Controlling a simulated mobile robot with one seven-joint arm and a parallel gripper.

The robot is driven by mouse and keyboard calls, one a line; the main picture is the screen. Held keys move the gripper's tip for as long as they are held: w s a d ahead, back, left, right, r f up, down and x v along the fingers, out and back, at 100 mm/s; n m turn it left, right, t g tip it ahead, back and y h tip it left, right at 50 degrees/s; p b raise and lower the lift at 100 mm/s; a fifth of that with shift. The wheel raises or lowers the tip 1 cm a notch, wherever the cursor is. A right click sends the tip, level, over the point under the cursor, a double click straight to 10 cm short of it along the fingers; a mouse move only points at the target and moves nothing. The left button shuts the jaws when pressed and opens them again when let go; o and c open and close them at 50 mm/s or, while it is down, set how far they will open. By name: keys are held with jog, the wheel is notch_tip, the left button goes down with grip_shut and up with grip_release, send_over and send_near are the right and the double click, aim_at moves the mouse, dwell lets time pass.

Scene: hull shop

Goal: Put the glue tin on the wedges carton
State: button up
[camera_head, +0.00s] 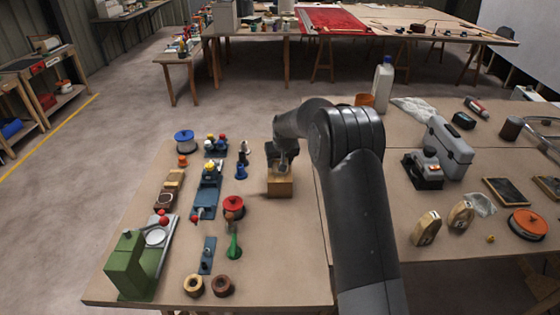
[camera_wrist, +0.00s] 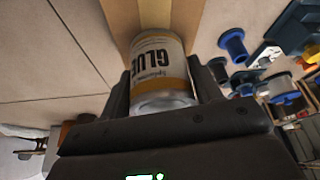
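The glue tin (camera_wrist: 160,72), white and yellow with its label upside down in the wrist view, sits between the two fingers of my gripper (camera_wrist: 162,95). The fingers press close on both its sides. The wedges carton (camera_wrist: 122,18) is a brown box just beyond the tin. In the head view the carton (camera_head: 280,187) stands on the near table, and my gripper (camera_head: 284,160) points down right over it. The tin is hidden by my gripper there. I cannot tell whether the tin touches the carton top.
Left of the carton stand a blue flanged piece (camera_head: 241,172), a blue plane-like tool (camera_head: 206,187) and a red-topped tin (camera_head: 233,205). A green machine (camera_head: 130,265) is at the front left. A grey case (camera_head: 449,149) stands to the right. The table in front of the carton is clear.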

jog(key=o, duration=0.4)
jog(key=shift+s+r, duration=0.1)
jog(key=shift+r, duration=0.45)
jog(key=v, duration=1.1)
jog(key=shift+s+d+r, duration=0.1)
jog(key=shift+s, duration=0.15)
